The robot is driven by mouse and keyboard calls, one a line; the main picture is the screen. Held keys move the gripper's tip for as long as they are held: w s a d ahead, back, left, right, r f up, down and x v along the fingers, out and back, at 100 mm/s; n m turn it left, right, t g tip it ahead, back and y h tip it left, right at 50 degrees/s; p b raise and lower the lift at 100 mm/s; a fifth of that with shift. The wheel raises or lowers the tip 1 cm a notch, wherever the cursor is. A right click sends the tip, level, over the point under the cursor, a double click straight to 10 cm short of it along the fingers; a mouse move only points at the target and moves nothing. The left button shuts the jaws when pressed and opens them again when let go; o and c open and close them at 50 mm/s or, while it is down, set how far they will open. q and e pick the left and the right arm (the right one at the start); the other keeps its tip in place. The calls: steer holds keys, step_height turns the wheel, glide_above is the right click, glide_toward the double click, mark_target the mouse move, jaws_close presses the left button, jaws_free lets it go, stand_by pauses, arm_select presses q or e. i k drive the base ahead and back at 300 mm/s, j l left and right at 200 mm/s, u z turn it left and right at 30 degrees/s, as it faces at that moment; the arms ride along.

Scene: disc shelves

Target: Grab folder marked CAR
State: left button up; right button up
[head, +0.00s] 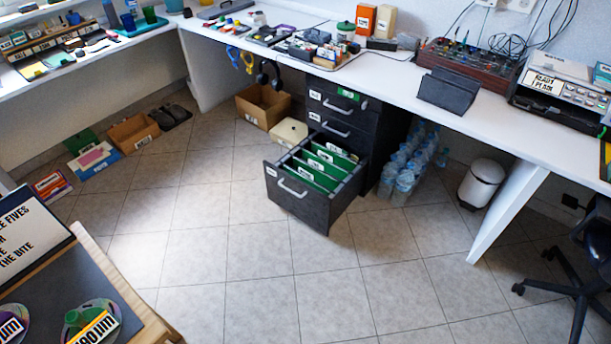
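Several green hanging folders (318,170) stand in the open bottom drawer (298,205) of a dark filing cabinet (345,115). Small white labels sit on the folders, but their text is too small to read, so I cannot tell which one is marked CAR. The drawer is pulled out toward the lower left, and the cabinet's upper drawers are shut. Neither of my grippers is in view.
A white desk (400,75) runs above the cabinet. Bottled water packs (408,165) stand right of it, a cream box (289,132) and cardboard box (262,105) left. A wooden-edged stand (110,285) fills the lower left. Floor before the drawer is clear.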

mark_target(330, 181)
steer(key=i+l+u, duration=0.35)
steer(key=i, duration=0.15)
steer(key=i+l+u, duration=0.35)
steer(key=i+j+u, duration=0.15)
steer(key=i+u, duration=0.2)
steer(key=i, duration=0.25)
steer(key=i+u, duration=0.4)
steer(key=i, duration=0.25)
steer(key=i+l+u, duration=0.35)
steer(key=i, duration=0.25)
steer(key=i+j+z, duration=0.15)
steer(key=i, duration=0.35)
steer(key=i+j+z, duration=0.2)
steer(key=i, duration=0.3)
steer(key=i+z, duration=0.2)
steer(key=z, duration=0.2)
steer(key=i+z, duration=0.2)
steer(key=z, duration=0.2)
steer(key=i+j+z, duration=0.15)
steer(key=z, duration=0.3)
steer(key=i+j+z, duration=0.15)
steer(key=z, duration=0.25)
steer(key=i+j+z, duration=0.15)
steer(key=z, duration=0.25)
steer(key=k+j, duration=0.05)
steer(key=j, duration=0.05)
